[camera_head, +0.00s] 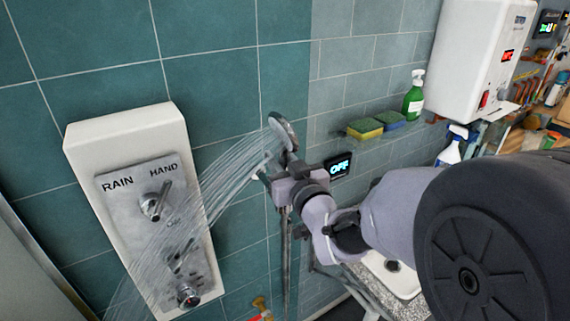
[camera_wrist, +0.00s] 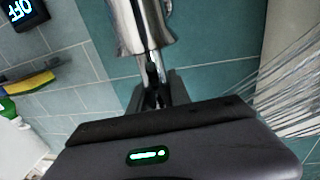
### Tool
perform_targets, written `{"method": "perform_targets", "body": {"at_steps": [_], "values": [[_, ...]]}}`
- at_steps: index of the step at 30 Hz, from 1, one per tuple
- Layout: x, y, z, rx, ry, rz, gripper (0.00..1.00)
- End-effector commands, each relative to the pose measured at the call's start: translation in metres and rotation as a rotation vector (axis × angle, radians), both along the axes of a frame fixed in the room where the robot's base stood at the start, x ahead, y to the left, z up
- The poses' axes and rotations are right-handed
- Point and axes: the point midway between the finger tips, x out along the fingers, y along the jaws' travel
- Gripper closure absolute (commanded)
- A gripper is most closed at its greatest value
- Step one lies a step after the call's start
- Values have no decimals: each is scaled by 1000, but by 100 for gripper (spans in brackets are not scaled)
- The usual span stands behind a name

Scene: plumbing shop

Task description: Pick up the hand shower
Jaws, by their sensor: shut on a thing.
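The chrome hand shower (camera_head: 284,131) has its round head tilted up, with water streaming from it down to the left. My gripper (camera_head: 277,170) is shut on its handle, just below the head. In the wrist view the shiny chrome handle (camera_wrist: 139,25) rises out from between the dark fingers (camera_wrist: 157,92). A vertical metal bar or hose (camera_head: 284,262) hangs below my gripper. My gripper hides the lower handle and any holder, so I cannot tell whether the shower touches one.
A white control panel (camera_head: 185,133) marked RAIN and HAND is at left; its upper lever points toward HAND. To the right are an OFF display (camera_head: 339,167), sponges (camera_head: 365,130), a green soap bottle (camera_head: 413,97), a white wall unit (camera_head: 470,50) and a sink (camera_head: 391,272).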

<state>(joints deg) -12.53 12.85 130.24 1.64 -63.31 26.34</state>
Motion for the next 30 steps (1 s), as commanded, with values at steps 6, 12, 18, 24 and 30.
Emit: {"method": "perform_targets", "body": {"at_steps": [6, 12, 18, 24, 30], "values": [[0, 0, 2, 0, -2, 0, 100], [0, 0, 48, 2, -7, 0, 100], [0, 0, 92, 2, -4, 1, 100], [0, 0, 102, 1, -2, 1, 100], [2, 1, 102, 1, -2, 1, 100]]}}
